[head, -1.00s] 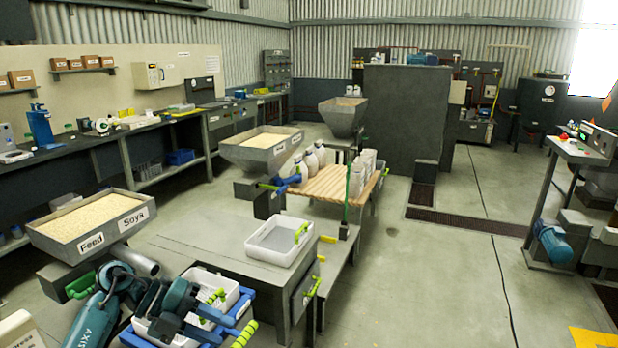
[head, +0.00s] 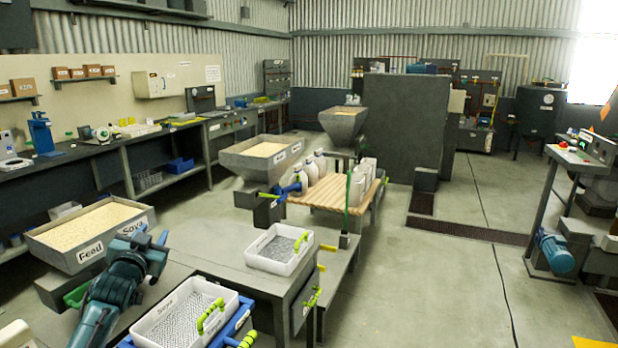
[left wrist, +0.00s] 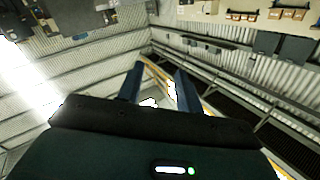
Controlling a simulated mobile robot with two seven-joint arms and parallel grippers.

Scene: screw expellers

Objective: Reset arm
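My left gripper (head: 151,234) is at the lower left in the head view, pointing upward beside the Feed/Soya hopper (head: 95,222). Its two dark blue fingers stand apart in the left wrist view (left wrist: 160,72), with nothing held between them; walls and ceiling lie beyond. My left arm is folded up left of a white tray (head: 152,338) marked Soya and is clear of it. My right gripper is not in view.
A second white tray (head: 259,262) sits on the grey table (head: 205,260). Behind it, white containers (head: 357,188) stand on a wooden slatted table (head: 325,192). A long workbench (head: 75,153) runs along the left wall. The floor (head: 430,290) to the right is open.

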